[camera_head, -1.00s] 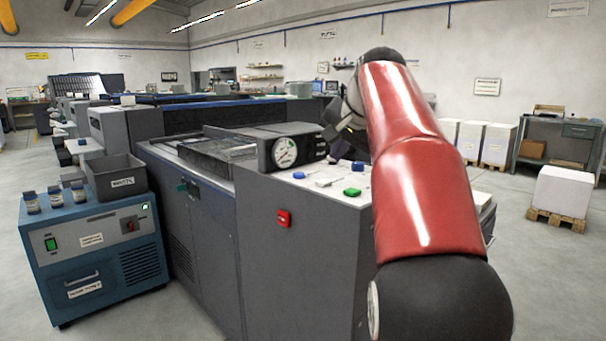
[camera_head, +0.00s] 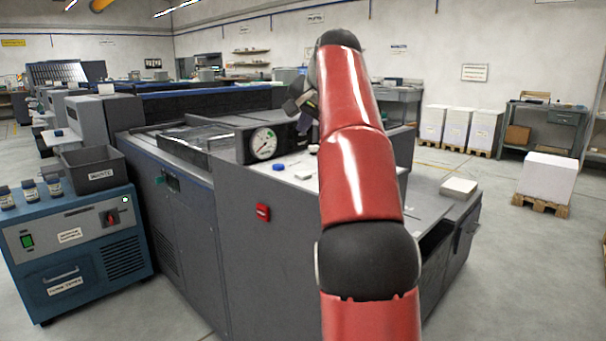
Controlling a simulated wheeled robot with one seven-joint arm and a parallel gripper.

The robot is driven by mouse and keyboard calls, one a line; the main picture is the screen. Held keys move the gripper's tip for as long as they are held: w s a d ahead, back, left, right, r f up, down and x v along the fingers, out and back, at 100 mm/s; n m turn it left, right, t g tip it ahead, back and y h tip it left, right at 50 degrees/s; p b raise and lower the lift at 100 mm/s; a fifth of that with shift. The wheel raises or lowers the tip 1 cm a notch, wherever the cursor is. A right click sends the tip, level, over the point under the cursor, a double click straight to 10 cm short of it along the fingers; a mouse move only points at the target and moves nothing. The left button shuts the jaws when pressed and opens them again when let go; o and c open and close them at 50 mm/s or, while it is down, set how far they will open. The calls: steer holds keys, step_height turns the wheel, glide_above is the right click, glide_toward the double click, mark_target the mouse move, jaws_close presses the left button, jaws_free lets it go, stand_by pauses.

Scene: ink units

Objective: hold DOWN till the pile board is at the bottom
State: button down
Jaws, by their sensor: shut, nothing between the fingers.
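The control panel (camera_head: 262,178) is the pale top of the grey press end. A blue button (camera_head: 279,167) and a small white one (camera_head: 313,148) show on it beside a round gauge (camera_head: 263,144). My red arm covers the panel's right part, so any DOWN button cannot be made out. My gripper (camera_head: 304,122) is small and dark at the arm's far end, shut and empty, above the panel's far side. I cannot tell whether it touches anything. The pile board cannot be made out.
A red switch (camera_head: 263,212) is on the press's front face. A blue cabinet (camera_head: 85,245) with bottles and a grey bin (camera_head: 92,167) stands at left. A pale stack (camera_head: 459,187) lies at the press's right. White piles on pallets (camera_head: 545,180) stand beyond open floor.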

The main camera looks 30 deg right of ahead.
mark_target(305, 175)
step_height(305, 175, down, 8)
steer(key=b, duration=0.3)
steer(key=shift+f+b, duration=0.15)
steer(key=shift+b, duration=0.15)
stand_by(1.9)
steer(key=shift+f, duration=0.3)
steer(key=shift+f+b, duration=0.4)
steer(key=shift+f, duration=0.1)
stand_by(2.2)
steer(key=shift+r, duration=0.15)
steer(key=shift+r+p, duration=0.75)
steer(key=shift+p, duration=0.2)
step_height(305, 175, up, 3)
steer(key=p, duration=0.3)
steer(key=shift+r, duration=1)
